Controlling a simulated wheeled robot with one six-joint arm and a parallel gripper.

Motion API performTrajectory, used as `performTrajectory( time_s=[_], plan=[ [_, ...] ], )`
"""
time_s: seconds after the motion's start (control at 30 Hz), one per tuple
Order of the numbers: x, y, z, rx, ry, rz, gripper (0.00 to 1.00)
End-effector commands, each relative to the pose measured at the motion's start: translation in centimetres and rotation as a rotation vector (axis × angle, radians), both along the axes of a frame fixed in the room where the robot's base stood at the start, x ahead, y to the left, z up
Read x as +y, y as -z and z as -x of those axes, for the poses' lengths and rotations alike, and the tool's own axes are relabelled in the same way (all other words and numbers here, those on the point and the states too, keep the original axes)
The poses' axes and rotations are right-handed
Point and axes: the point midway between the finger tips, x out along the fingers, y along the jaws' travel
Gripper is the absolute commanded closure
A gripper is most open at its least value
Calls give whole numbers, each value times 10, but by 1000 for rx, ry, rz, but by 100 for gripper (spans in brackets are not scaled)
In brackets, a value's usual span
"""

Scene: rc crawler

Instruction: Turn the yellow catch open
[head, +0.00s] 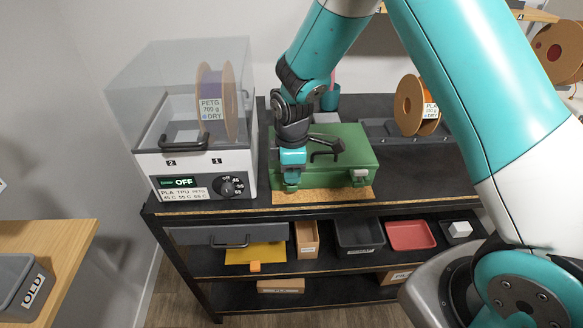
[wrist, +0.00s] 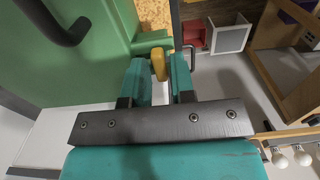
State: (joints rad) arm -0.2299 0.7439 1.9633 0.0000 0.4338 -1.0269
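The yellow catch (wrist: 159,64) sits on the edge of the green case (wrist: 85,75) in the wrist view. My gripper (wrist: 161,66) has its two teal fingers on either side of the catch. The catch is close to the left finger, and a narrow gap seems to show beside the right finger, so the fingers look open around it. In the head view, my gripper (head: 291,182) is at the left front of the closed green case (head: 345,148), and hides the catch there. The case has a dark handle (head: 326,149) on its lid.
The case stands on a cork mat (head: 325,195) on the dark bench. A filament dryer (head: 205,165) with a clear cover stands close on the left. An orange spool (head: 408,105) is behind right. The shelf below holds a red tray (head: 410,235) and other bins.

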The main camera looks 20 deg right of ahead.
Motion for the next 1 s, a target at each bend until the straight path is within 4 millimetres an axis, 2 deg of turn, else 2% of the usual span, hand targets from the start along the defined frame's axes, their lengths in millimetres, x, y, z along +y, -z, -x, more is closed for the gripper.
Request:
performTrajectory(
  time_s=[0.27,0.37,0.4,0.57,0.83,1.0],
  plan=[
    [0,2,0,0,0,0,77],
    [0,2,0,0,0,0,97],
    [0,2,0,0,0,0,100],
    [0,2,0,0,13,0,100],
    [0,2,0,0,230,0,100],
    [0,1,0,0,267,1,100]
  ],
)
